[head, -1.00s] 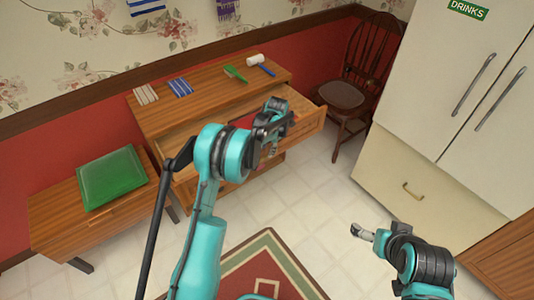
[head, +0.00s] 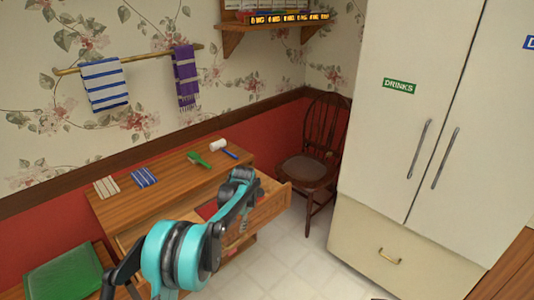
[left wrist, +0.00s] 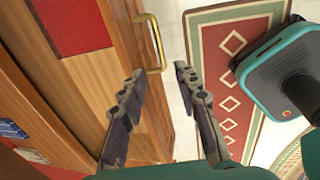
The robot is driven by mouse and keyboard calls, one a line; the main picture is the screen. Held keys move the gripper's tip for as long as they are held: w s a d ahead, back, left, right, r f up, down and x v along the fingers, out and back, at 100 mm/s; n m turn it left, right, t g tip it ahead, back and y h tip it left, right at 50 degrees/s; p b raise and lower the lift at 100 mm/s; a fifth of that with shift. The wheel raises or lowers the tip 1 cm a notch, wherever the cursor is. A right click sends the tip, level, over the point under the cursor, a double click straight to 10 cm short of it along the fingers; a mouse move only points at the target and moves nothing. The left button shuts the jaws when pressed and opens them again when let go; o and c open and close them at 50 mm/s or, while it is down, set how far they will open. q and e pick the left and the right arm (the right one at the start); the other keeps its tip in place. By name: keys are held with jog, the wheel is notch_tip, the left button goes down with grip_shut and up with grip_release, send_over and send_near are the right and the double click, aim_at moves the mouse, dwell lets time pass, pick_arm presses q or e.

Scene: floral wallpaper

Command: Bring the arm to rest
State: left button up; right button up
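My left arm, teal and dark grey, comes in from the bottom left in the head view. Its left gripper (head: 243,216) hangs over the front of the pulled-out wooden drawer (head: 268,208). In the left wrist view the two fingers of this gripper (left wrist: 158,72) are apart with nothing between them. The drawer's brass handle (left wrist: 155,45) lies just beyond the fingertips; contact cannot be told. A red item (left wrist: 72,25) lies in the drawer. My right gripper is out of the head view.
The wooden dresser (head: 125,205) bears two folded cloths, a green brush (head: 198,159) and a white-headed mallet (head: 219,146). A dark chair (head: 305,170) and cream fridge (head: 400,160) stand to the right. A patterned rug (left wrist: 235,60) lies on the tiled floor.

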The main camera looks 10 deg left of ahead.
pick_arm(q)
jog(key=s+r+m+t+h, duration=0.1)
jog(key=s+r+m+t, duration=0.2)
jog(key=s+r+m, duration=1.2)
jog(key=s+d+f+m+t, duration=0.1)
jog(key=s+m, duration=0.5)
jog(key=s, duration=0.4)
jog(key=s+f+m+t, duration=0.1)
jog(key=s+f+m, duration=0.1)
jog(key=s+m, duration=0.5)
jog(key=s, duration=0.3)
jog(key=shift+d+f+t+h, duration=0.15)
jog(key=shift+d+t+h, duration=0.2)
jog(key=shift+t+h, duration=0.05)
